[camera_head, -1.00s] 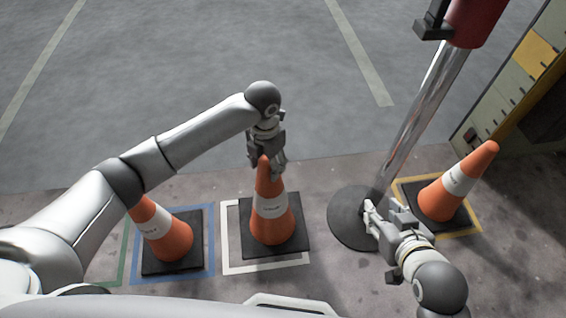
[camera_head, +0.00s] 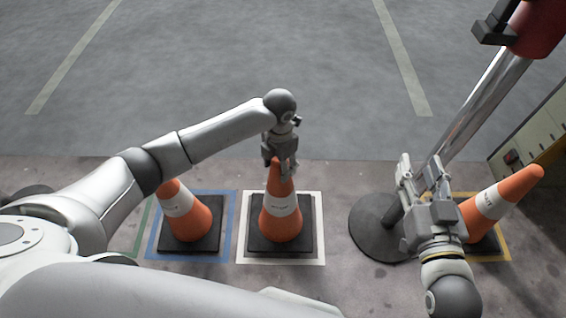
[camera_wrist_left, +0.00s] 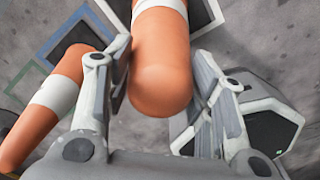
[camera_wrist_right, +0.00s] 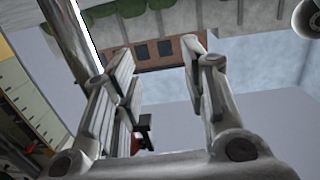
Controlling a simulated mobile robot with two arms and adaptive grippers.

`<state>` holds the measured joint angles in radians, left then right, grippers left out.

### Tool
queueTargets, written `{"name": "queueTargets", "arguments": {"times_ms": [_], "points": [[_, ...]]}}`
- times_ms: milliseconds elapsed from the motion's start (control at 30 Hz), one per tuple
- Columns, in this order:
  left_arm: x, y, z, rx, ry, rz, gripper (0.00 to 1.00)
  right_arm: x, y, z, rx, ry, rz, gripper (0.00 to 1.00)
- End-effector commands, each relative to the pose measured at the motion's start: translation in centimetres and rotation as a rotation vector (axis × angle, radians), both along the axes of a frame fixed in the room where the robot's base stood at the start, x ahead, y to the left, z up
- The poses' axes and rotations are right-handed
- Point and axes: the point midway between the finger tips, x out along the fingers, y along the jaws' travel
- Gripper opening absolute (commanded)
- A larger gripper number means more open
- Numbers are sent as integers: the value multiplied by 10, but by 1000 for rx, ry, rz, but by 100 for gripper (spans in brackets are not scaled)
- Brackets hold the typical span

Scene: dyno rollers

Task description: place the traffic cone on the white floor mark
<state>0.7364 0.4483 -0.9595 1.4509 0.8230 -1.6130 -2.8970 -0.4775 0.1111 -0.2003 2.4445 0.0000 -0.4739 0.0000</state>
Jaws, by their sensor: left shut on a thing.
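The middle traffic cone (camera_head: 281,215), orange with a white band and a dark square base, stands upright inside the white floor mark (camera_head: 323,230). White border shows around its base on the sides seen in the head view. My left gripper (camera_head: 281,166) is shut on the cone's tip from above. In the left wrist view the cone's orange top (camera_wrist_left: 160,75) lies between the two fingers. My right gripper (camera_head: 424,170) is raised at the right, empty, its fingers apart in the right wrist view (camera_wrist_right: 165,85).
Another cone (camera_head: 189,218) stands on a blue mark (camera_head: 152,235) at left. A third cone (camera_head: 497,203) stands on a yellow mark (camera_head: 507,248) at right. A metal pole with a round dark base (camera_head: 375,232) stands between the middle and right cones.

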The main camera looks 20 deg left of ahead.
Motion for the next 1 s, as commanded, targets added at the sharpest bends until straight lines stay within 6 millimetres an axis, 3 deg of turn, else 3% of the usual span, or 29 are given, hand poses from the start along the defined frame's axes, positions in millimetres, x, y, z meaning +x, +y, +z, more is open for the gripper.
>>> {"name": "queueTargets", "arguments": {"times_ms": [300,800,833,1000], "points": [[2,-2,-20,-6,-5,-1,0,3,6,34,47,-182,12,40],[2,-2,-24,-6,-6,-2,0,2,6,40,54,-211,13,40],[-1,-1,-27,-2,1,-1,54,2,6,40,54,-211,13,40],[-1,-1,-27,-2,1,-1,71,2,6,40,54,-211,13,40]]}}
